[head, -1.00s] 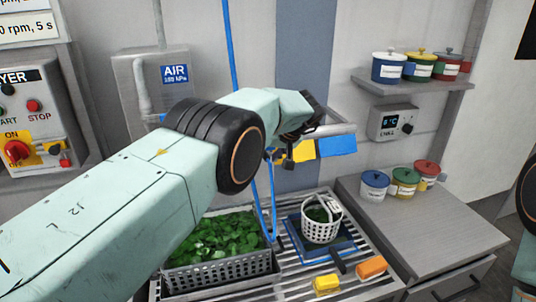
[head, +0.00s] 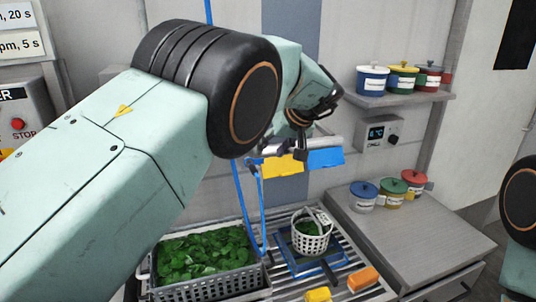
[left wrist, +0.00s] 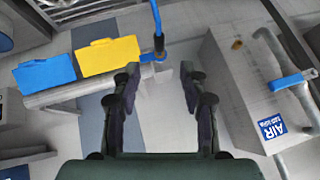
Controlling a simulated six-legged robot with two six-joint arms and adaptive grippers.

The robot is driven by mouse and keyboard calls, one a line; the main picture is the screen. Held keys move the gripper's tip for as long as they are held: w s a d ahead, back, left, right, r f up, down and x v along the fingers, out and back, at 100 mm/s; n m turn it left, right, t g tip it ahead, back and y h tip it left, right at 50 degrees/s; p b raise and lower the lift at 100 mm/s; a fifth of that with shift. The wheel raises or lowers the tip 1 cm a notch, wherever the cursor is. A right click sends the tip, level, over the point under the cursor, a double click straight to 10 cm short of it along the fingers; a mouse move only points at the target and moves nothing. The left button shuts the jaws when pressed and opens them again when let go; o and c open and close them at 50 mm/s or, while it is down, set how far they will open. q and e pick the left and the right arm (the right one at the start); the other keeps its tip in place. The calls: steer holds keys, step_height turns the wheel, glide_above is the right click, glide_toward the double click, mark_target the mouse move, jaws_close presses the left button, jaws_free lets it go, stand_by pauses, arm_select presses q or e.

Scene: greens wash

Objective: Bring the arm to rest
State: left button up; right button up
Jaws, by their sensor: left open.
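My left arm reaches in from the left in the head view, raised over the slatted bench. Its gripper (head: 286,150) is in front of the wall rail with the yellow tag (head: 283,167) and blue tag (head: 326,158). In the left wrist view the gripper (left wrist: 160,70) has its two fingers apart with nothing between them. The yellow tag (left wrist: 107,56) and blue tag (left wrist: 44,73) hang to the left of the fingers there. At the right edge of the head view part of my right arm shows; its gripper is out of view.
A grey crate of leaves (head: 205,290) and a white basket (head: 312,243) on a blue-edged square stand below. A yellow block (head: 318,295) and orange block (head: 362,279) lie in front. Lidded pots (head: 364,194) stand on the counter at right. A blue hose (left wrist: 157,25) hangs near the fingers.

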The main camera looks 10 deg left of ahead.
arm_select(q)
steer(key=s+a+f+m+t+y, duration=0.1)
steer(key=s+a+f+y, duration=0.1)
steer(key=s+a+f, duration=0.5)
steer(key=s+a+f+m+y, duration=0.1)
steer(key=s+a+f+y, duration=0.15)
steer(key=a+f, duration=0.9)
steer(key=s+d+f+m+g+h, duration=0.1)
steer(key=s+f+m+h, duration=0.15)
steer(key=s+f, duration=0.65)
steer(key=s+d+f+m+h, duration=0.15)
steer(key=s+f+h, duration=0.35)
steer(key=s, duration=0.8)
steer(key=s+d+f+n+g+h, duration=0.15)
steer(key=s+d, duration=0.25)
steer(key=s, duration=0.6)
steer(key=s+d+m+g+h, duration=0.1)
steer(key=s+d+g, duration=0.2)
steer(key=s, duration=0.6)
step_height(320, 180, down, 25)
steer(key=b, duration=2.5)
steer(key=shift+s+d, duration=0.2)
steer(key=shift+s, duration=0.1)
steer(key=shift+n+h, duration=0.25)
